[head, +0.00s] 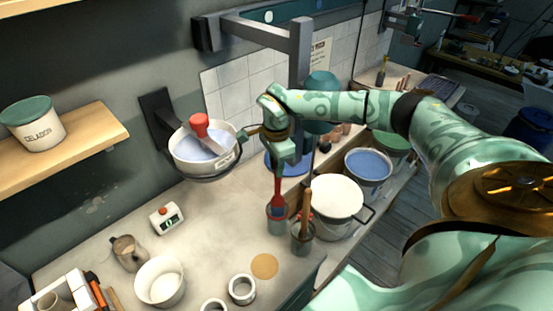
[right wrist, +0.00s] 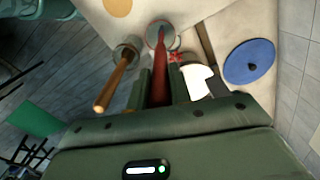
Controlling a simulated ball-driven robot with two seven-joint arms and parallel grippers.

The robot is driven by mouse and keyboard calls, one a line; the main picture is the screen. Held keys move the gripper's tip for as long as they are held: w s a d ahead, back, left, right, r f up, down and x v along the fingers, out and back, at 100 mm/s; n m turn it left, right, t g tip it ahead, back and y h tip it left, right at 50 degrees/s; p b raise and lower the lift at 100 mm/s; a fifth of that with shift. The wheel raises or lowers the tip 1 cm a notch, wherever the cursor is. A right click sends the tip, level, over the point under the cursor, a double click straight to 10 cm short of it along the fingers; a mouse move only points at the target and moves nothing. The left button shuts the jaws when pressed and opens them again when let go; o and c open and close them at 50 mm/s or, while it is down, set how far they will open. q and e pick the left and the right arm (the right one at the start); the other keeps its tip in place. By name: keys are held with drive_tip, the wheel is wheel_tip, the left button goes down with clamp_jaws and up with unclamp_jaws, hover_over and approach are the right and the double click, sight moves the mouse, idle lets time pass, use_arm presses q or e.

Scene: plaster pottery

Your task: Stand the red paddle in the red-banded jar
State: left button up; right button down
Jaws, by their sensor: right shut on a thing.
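The red paddle (head: 277,184) hangs upright in my right gripper (head: 281,165), which is shut on its upper part. In the right wrist view the paddle (right wrist: 161,62) runs from between the fingers (right wrist: 160,84) towards the red-rimmed jar (right wrist: 150,37). In the head view the red-banded jar (head: 277,217) stands on the bench straight below the gripper. The paddle's lower end lies over or within its mouth; I cannot tell how deep it is. My left gripper is not in view.
A second jar (head: 301,246) with a wooden-handled tool (head: 306,207) stands close beside the red-banded jar. A white lidded bucket (head: 336,195) is to the right. A pot (head: 188,158) with a red-headed tool (head: 200,124) is behind left. The bench front-left holds bowls.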

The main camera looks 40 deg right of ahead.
drive_tip(key=c, duration=1.2)
unclamp_jaws()
drive_tip(key=shift+r, duration=0.1)
wheel_tip(320, 180, up, 16)
drive_tip(key=shift+r+b, duration=0.1)
drive_tip(key=shift+b, duration=0.2)
